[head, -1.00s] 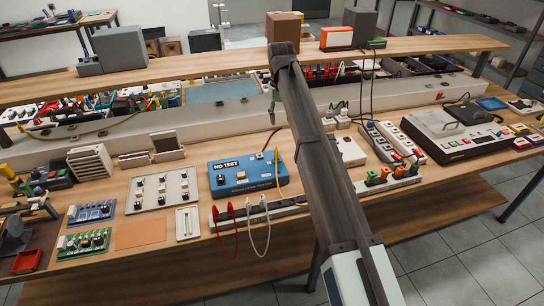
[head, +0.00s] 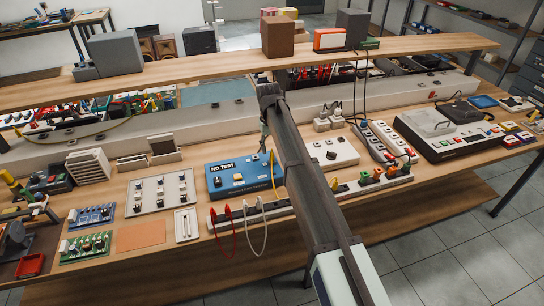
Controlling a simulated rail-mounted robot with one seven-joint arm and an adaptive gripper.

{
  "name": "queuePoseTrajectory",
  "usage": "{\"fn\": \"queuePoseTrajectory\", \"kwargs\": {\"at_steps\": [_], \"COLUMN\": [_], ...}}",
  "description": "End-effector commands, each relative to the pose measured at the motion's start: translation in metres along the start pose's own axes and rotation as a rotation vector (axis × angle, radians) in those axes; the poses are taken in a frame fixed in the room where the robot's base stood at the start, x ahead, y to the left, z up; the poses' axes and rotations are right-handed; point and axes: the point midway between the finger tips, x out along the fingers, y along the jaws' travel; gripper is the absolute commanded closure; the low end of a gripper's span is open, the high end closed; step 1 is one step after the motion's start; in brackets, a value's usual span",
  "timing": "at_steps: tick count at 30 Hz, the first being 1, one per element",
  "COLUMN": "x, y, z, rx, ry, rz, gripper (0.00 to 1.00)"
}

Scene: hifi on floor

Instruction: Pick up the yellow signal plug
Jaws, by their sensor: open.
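My gripper (head: 263,146) hangs from the end of my arm just above and left of the yellow plug. It is open and looks empty, pointing down. It is small in view, and I cannot tell the exact gap to the plug. My arm hides the bench just right of the box.
A socket strip (head: 283,204) with red and white plugs runs in front of the box. A raised shelf (head: 200,72) spans behind. A white switch panel (head: 160,192) is left; a white unit (head: 333,153) and power strips (head: 386,143) are right.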

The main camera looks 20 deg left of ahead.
Motion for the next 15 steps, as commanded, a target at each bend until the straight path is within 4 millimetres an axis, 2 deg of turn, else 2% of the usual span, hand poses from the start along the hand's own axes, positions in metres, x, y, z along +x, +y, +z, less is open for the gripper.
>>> {"fn": "queuePoseTrajectory", "kwargs": {"at_steps": [8,15], "x": [0.018,0.048], "y": [0.002,0.002], "z": [-0.001,-0.002], "rx": [0.0,0.0], "ry": [-0.002,-0.002], "rz": [0.0,0.0], "gripper": [0.53,0.53]}}
